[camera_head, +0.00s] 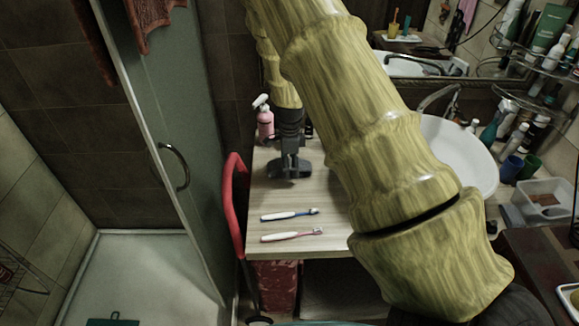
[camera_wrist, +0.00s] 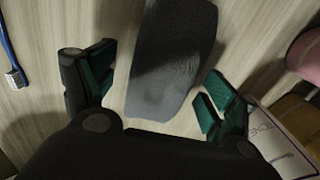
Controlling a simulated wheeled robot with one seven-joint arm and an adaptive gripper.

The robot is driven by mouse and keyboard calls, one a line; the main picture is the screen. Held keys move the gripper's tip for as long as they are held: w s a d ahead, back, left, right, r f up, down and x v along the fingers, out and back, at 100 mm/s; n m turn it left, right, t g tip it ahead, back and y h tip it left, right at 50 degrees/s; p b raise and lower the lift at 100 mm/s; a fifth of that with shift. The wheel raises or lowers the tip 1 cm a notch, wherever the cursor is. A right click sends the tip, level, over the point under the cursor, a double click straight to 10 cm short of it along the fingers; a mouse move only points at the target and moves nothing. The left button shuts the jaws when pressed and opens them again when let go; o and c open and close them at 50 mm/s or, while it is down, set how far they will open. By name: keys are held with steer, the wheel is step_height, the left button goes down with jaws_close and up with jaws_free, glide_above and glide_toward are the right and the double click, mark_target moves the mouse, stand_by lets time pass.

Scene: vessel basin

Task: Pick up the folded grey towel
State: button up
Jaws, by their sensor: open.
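The folded grey towel (camera_wrist: 172,55) lies on the pale wooden counter (camera_wrist: 50,120) in the wrist view. It runs from the top edge of the picture down between my fingers, and its near end is rounded. My gripper (camera_wrist: 157,84) is open, with one green-padded finger on each side of the towel. Bare counter shows between the left finger and the towel; the right finger is close to the towel's edge, and I cannot tell if it touches. In the head view my gripper (camera_head: 290,166) points down at the counter, and I cannot clearly pick out the towel there.
A blue toothbrush (camera_head: 289,215) and a pink toothbrush (camera_head: 292,235) lie on the counter's near part. A pink spray bottle (camera_head: 265,122) stands behind my gripper. The white basin (camera_head: 466,150) is to the right. A red curved frame (camera_head: 236,205) stands at the counter's left edge.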

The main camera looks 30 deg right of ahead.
steer(key=shift+c, duration=0.4)
steer(key=c, duration=1)
steer(key=shift+r, duration=0.15)
